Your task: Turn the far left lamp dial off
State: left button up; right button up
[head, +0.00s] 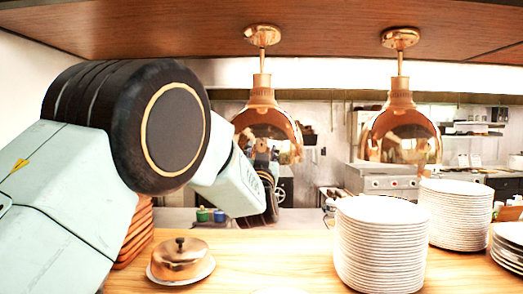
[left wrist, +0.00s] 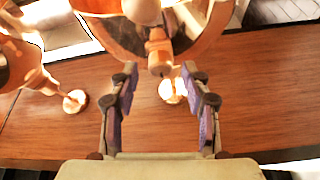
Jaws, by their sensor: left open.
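Two copper heat lamps hang from a wooden shelf in the head view, the left lamp (head: 266,122) and the right lamp (head: 402,130). I cannot make out a dial clearly on either. My left gripper (head: 268,196) is in front of and just below the left lamp, mostly hidden by my own arm. In the left wrist view my left gripper (left wrist: 158,72) is open, its fingers apart on both sides of a copper lamp neck (left wrist: 160,52). I cannot tell whether they touch it. My right gripper does not show.
The wooden shelf (head: 200,30) runs overhead. White plate stacks (head: 380,245) stand at the right of the counter. A copper lidded dish (head: 180,258) sits at the front left. A second lamp (left wrist: 15,65) hangs at the left of the left wrist view.

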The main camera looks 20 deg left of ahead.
pick_arm(q)
jog(key=shift+w+a+f, duration=0.1)
jog(key=shift+w+a, duration=0.1)
jog(key=shift+w, duration=0.25)
jog(key=shift+c, duration=0.4)
jog(key=shift+s+d, duration=0.1)
jog(key=shift+s, duration=0.1)
jog(key=c, duration=0.3)
grip_shut()
